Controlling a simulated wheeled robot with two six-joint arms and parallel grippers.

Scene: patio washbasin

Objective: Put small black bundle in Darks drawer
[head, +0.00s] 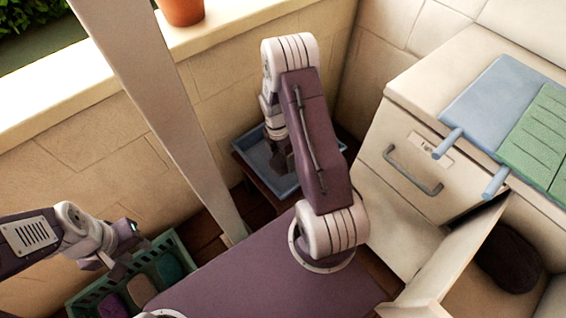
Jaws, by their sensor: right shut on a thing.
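My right gripper (284,158) reaches down into a blue tray (249,150) near the wall. It is shut on a small black bundle, which is mostly hidden by the gripper and arm; only dark shapes show there. A pulled-out drawer (452,262) stands at the lower right, with a dark rounded bundle (508,258) inside. No label on this drawer is readable. A shut drawer (385,172) with a grey handle and a pale label is above; its writing is too small to read. My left gripper (118,268) hangs over a green basket; its jaw opening is unclear.
The green basket (186,250) at the lower left holds several rounded bundles, including purple, brown and teal ones. A blue board (490,95) and a green board (540,140) lie on the cabinet top. A pale post (165,100) stands left of the tray.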

